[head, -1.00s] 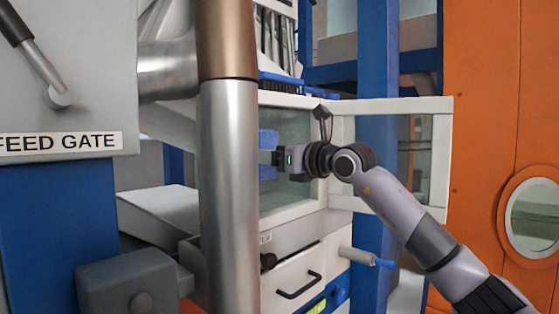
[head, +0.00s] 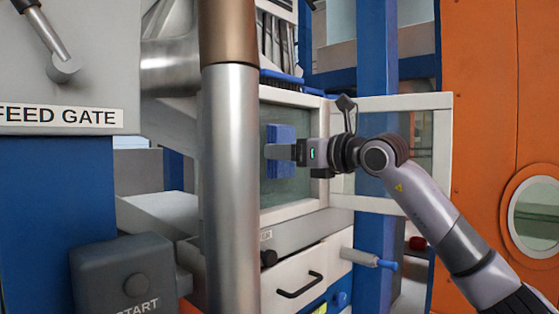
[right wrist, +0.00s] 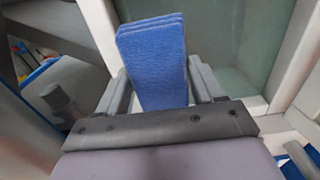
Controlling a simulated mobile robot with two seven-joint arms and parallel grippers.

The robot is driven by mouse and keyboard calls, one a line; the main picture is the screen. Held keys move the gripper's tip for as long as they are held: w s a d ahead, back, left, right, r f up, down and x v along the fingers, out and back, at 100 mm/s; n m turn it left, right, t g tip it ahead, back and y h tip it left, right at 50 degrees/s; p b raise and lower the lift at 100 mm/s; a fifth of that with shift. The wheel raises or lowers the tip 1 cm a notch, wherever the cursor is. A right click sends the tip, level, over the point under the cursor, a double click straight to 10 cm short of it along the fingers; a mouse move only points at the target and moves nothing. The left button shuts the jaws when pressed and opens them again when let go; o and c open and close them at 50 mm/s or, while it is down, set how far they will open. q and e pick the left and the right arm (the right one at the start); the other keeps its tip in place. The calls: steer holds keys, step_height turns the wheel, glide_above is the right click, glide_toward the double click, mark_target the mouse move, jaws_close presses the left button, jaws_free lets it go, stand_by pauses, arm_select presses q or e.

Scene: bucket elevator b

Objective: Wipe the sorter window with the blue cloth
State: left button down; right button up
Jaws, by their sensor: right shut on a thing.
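The blue cloth (head: 280,133) is a folded pad that shows above and below the fingers of my right gripper (head: 280,152). My right gripper is shut on it in front of the sorter window (head: 300,183), a greenish pane in a white frame. In the right wrist view the cloth (right wrist: 155,60) stands up between the two grey fingers (right wrist: 158,92), with the pane (right wrist: 225,40) behind it. I cannot tell whether the cloth touches the glass. My left gripper is not in view.
A silver vertical pipe (head: 230,190) stands left of the window and hides part of that side. A white-framed glass panel (head: 425,150) stands out at the window's right. Below are a drawer with a black handle (head: 299,285) and a blue-tipped lever (head: 370,258).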

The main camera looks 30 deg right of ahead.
steer(key=shift+s+d, duration=0.1)
steer(key=shift+s, duration=0.25)
steer(key=shift+b+v, duration=0.85)
steer(key=shift+v, duration=0.65)
